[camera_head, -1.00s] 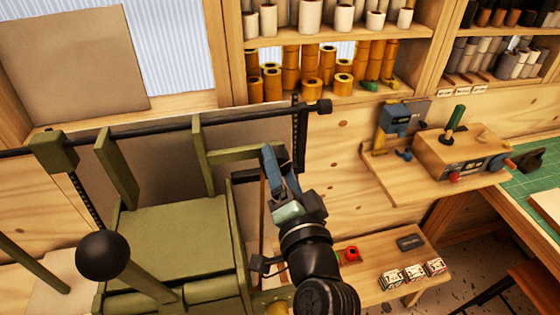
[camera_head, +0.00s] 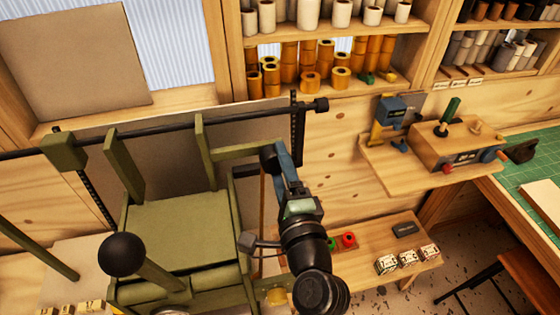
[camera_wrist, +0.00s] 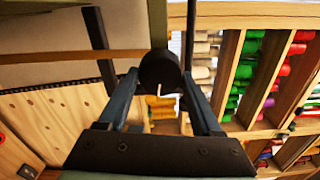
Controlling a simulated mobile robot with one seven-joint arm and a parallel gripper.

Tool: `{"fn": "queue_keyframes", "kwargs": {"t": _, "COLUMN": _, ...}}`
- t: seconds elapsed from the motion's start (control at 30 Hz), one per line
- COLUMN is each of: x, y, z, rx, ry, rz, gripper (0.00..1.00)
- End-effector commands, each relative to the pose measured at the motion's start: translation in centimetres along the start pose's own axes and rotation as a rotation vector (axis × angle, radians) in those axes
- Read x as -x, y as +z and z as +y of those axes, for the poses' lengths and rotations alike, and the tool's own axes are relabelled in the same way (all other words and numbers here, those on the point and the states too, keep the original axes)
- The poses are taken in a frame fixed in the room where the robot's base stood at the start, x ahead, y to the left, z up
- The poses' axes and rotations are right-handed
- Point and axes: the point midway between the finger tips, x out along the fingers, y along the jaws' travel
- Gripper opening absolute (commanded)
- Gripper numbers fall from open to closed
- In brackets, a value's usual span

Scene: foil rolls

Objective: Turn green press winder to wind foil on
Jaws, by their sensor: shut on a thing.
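The olive-green press (camera_head: 180,235) fills the left of the head view, with a black bar across its top and a big black ball (camera_head: 122,255) on a lever in front. A green winder arm (camera_head: 240,151) reaches right from the press to a dark round knob (camera_head: 267,158). My gripper (camera_head: 276,158) is shut on this knob. In the wrist view the black knob (camera_wrist: 160,70) sits between the two blue-grey fingers (camera_wrist: 160,88). No foil can be made out on the press.
Shelves at the back hold gold rolls (camera_head: 310,80) and white rolls. A wall shelf (camera_head: 400,175) carries a blue-and-yellow device and a wooden box (camera_head: 460,145). A low wooden bench (camera_head: 375,260) with small red and boxed items stands right of my arm.

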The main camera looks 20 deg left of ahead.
Motion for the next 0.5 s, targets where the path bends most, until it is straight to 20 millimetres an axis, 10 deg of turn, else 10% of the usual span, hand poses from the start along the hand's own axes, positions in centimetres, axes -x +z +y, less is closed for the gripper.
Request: {"fn": "queue_keyframes", "kwargs": {"t": 0.5, "x": 0.0, "y": 0.0, "z": 0.05, "rx": -0.033, "ry": 0.0, "rz": 0.0, "gripper": 0.11}}
